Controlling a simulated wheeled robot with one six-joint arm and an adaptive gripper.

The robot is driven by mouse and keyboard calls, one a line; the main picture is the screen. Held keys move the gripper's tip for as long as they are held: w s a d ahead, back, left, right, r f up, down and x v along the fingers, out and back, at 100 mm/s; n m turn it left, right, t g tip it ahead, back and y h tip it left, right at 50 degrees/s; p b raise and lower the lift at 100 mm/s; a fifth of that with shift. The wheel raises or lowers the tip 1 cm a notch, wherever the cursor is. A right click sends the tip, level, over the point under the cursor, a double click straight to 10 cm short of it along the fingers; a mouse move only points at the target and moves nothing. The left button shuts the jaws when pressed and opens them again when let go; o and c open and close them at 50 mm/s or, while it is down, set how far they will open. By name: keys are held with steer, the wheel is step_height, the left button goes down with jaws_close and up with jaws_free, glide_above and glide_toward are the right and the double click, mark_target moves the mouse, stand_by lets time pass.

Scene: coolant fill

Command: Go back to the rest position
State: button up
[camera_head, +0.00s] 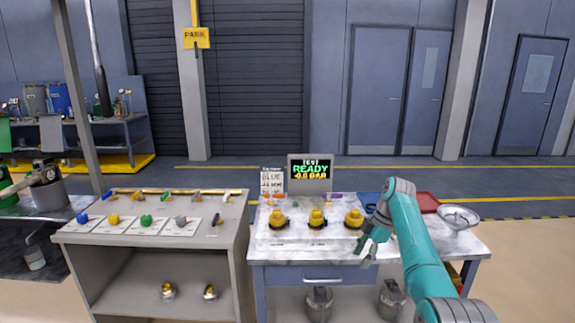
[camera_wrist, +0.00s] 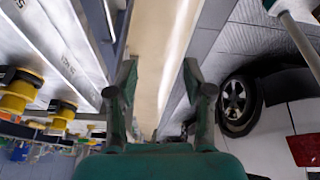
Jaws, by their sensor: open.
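My gripper (camera_head: 367,254) is open and empty in the head view, at the front edge of the grey-white bench (camera_head: 300,243), right of the bench's middle. My teal arm reaches it from the lower right. In the wrist view, the two dark green fingers of my gripper (camera_wrist: 160,78) stand apart with nothing between them. Three yellow fittings with black bases, a left one (camera_head: 277,218), a middle one (camera_head: 317,217) and a right one (camera_head: 354,217), stand on the bench left of my gripper. Two yellow-black fittings also show at the left of the wrist view (camera_wrist: 20,92).
A screen (camera_head: 309,172) reads "TEST READY" with a bar value. A red tray (camera_head: 427,200) and a metal bowl (camera_head: 459,217) sit at the bench's right. A second bench (camera_head: 215,255) on the left holds coloured connectors. In the wrist view a car wheel (camera_wrist: 237,101) is at right.

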steer(key=s+a+f+m+t+h, duration=0.1)
steer(key=s+f+m+t, duration=0.2)
steer(key=f, duration=1.2)
steer(key=s+a+f+m+t, duration=0.1)
steer(key=s+f+m, duration=0.35)
steer(key=f, duration=1.05)
steer(key=s+a+f+m+t+h, duration=0.1)
steer(key=s+f+m+t, duration=0.1)
steer(key=s+f, duration=0.6)
steer(key=s+f+m+t+h, duration=0.1)
steer(key=s+f, duration=0.3)
steer(key=s, duration=0.9)
steer(key=s+r+m+t+h, duration=0.1)
steer(key=s+r+m+t, duration=0.2)
steer(key=s, duration=0.9)
steer(key=s+r+m+t, duration=0.15)
steer(key=s+r, duration=0.25)
steer(key=s, duration=0.9)
steer(key=s+r+m+t, duration=0.1)
steer(key=s+r, duration=0.4)
steer(key=r, duration=0.3)
steer(key=s+r+m+t, duration=0.1)
steer(key=s+r+m, duration=0.1)
steer(key=s+r, duration=0.3)
steer(key=s+a+r+m+t, duration=0.1)
steer(key=s+r, duration=0.4)
steer(key=r, duration=0.8)
steer(key=shift+s+m, duration=0.15)
steer(key=shift+m, duration=0.15)
steer(key=shift+t, duration=0.25)
